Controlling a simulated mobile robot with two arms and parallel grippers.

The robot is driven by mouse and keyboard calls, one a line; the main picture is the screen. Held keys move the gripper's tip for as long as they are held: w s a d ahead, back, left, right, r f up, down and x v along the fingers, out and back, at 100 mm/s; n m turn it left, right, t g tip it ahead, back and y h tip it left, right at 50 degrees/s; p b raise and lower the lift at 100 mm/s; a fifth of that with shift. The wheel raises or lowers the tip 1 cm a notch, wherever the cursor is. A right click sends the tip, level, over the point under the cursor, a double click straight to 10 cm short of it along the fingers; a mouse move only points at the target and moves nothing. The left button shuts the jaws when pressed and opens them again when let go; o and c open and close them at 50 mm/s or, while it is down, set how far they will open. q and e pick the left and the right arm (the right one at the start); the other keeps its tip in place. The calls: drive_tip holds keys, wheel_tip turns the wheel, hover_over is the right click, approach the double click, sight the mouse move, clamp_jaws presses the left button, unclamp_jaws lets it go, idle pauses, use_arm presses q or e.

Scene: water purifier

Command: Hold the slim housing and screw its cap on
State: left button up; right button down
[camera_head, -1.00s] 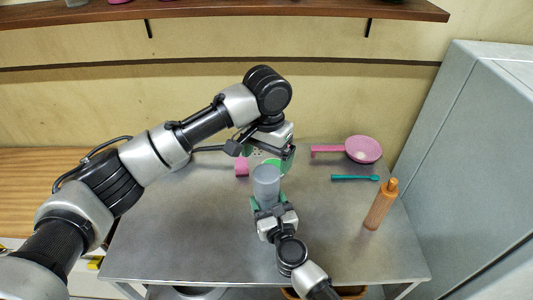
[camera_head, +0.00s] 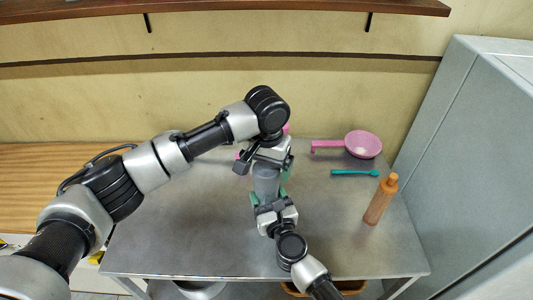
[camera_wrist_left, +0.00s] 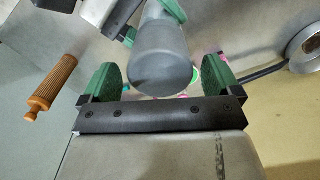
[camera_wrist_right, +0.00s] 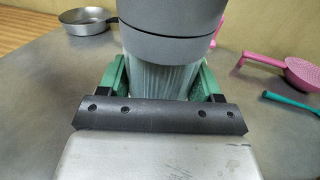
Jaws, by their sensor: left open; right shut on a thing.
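The slim housing (camera_wrist_right: 160,80) is a grey, ribbed cylinder standing upright in my right gripper (camera_head: 268,198), whose green fingers are shut on its sides. The smooth grey cap (camera_wrist_right: 172,32) sits at the top of the housing in the right wrist view; I cannot tell how tightly it is screwed on. My left gripper (camera_head: 264,163) is open, just above the cap in the head view. In the left wrist view, its green fingers are spread wide on either side of the cap (camera_wrist_left: 160,72), with gaps on both sides.
A pink strainer (camera_head: 363,145), a teal utensil (camera_head: 354,173) and an orange-brown bottle (camera_head: 380,202) are on the right of the metal table (camera_head: 180,235). A metal pan (camera_wrist_right: 86,20) is at the back. A grey cabinet (camera_head: 470,160) stands at right. The table's left front is clear.

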use_arm(q)
drive_tip(key=shift+f, duration=1.35)
drive_tip(key=shift+c, duration=0.2)
drive_tip(key=c, duration=0.9)
drive_tip(key=shift+o, duration=0.2)
drive_tip(key=m, duration=0.5)
drive_tip(key=o, duration=1.1)
drive_tip(key=shift+c, duration=0.2)
drive_tip(key=shift+r, duration=0.15)
wheel_tip(320, 180, up, 12)
drive_tip(key=shift+f, duration=0.1)
